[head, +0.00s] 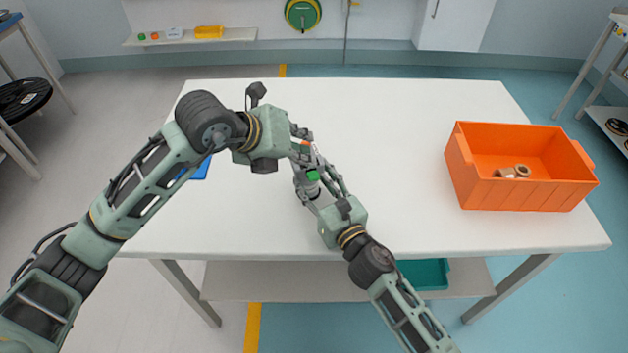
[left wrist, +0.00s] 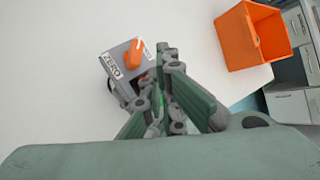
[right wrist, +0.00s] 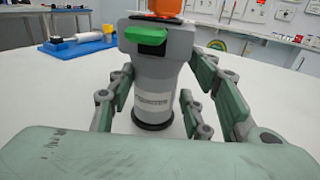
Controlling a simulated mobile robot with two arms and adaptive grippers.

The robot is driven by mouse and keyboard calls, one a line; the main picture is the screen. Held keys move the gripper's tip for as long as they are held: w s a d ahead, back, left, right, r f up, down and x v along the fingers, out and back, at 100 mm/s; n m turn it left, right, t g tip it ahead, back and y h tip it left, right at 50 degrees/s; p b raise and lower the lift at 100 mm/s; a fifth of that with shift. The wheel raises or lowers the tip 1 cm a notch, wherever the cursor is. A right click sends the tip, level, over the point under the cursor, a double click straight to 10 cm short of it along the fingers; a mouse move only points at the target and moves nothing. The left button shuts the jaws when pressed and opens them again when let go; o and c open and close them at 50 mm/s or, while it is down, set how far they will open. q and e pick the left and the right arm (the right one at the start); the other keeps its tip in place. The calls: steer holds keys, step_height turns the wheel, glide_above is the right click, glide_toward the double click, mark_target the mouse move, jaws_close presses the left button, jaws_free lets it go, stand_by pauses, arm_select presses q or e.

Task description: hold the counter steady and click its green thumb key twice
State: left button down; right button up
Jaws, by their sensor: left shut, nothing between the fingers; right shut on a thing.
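The counter (right wrist: 155,75) is a grey upright body on a dark round base on the white table. Its green thumb key (right wrist: 146,35) juts from the upper front, and an orange knob (left wrist: 133,54) sits on top beside a ZERO label. My right gripper (head: 314,187) is shut on the counter, with its fingers on either side of the body in the right wrist view. My left gripper (left wrist: 160,70) is shut and empty, with its fingertips close beside the counter's top near the key. I cannot tell whether they touch. In the head view the arms partly hide the counter.
An orange crate (head: 520,195) with a few small round parts (head: 512,172) stands on the table's right. A blue item (head: 201,169) lies behind my left arm. The white table (head: 400,130) is clear between crate and counter. A teal bin (head: 425,275) is below.

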arm_select(q)
steer(key=shift+f, duration=0.85)
arm_select(e)
steer(key=shift+f, duration=0.15)
stand_by(0.7)
arm_select(q)
steer(key=shift+f, duration=0.6)
stand_by(0.5)
steer(key=shift+r, duration=0.6)
steer(key=shift+r, duration=3)
